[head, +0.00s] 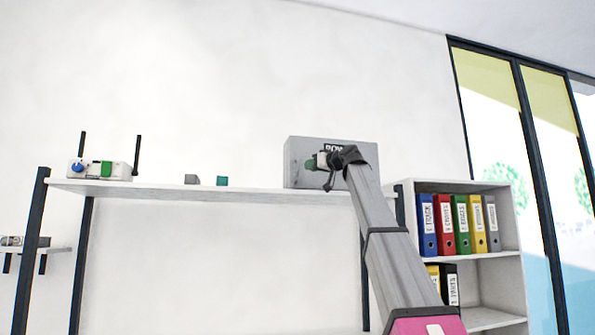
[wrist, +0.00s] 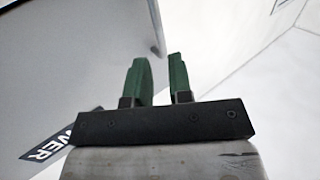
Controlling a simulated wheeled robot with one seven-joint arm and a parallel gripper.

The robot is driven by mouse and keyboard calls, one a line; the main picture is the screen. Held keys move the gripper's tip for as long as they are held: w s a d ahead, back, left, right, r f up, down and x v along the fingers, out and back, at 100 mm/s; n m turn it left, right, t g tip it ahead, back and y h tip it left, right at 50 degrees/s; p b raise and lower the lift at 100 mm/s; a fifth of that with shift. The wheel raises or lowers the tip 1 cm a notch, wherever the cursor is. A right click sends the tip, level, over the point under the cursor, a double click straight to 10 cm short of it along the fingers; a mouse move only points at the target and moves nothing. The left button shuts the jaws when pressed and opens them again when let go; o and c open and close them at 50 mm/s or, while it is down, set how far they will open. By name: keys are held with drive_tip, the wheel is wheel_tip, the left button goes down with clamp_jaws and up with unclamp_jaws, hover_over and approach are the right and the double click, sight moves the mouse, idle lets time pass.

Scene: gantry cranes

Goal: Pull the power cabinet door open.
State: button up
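The grey power cabinet (head: 298,158) stands at the right end of the white shelf, its label partly hidden behind my arm. My gripper (head: 312,163) is in front of the cabinet's face in the head view. In the wrist view my gripper (wrist: 160,72) shows two green fingers set apart with a narrow gap. The cabinet's grey front (wrist: 70,75) fills the left side, with the end of its label at lower left. A slim grey bar (wrist: 156,28), apparently the door handle, ends just beyond the gap. I cannot tell whether it reaches between the fingers. The door looks shut.
The white shelf (head: 240,194) also holds a small teal block (head: 222,181), a grey block (head: 191,179) and a white device (head: 100,169) with two antennas. A bookcase (head: 483,262) with coloured binders stands close on the right. The shelf between blocks and cabinet is clear.

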drive_tip(key=x, duration=0.7)
drive_tip(key=shift+w+a, duration=0.2)
drive_tip(key=shift+w, duration=0.05)
clamp_jaws()
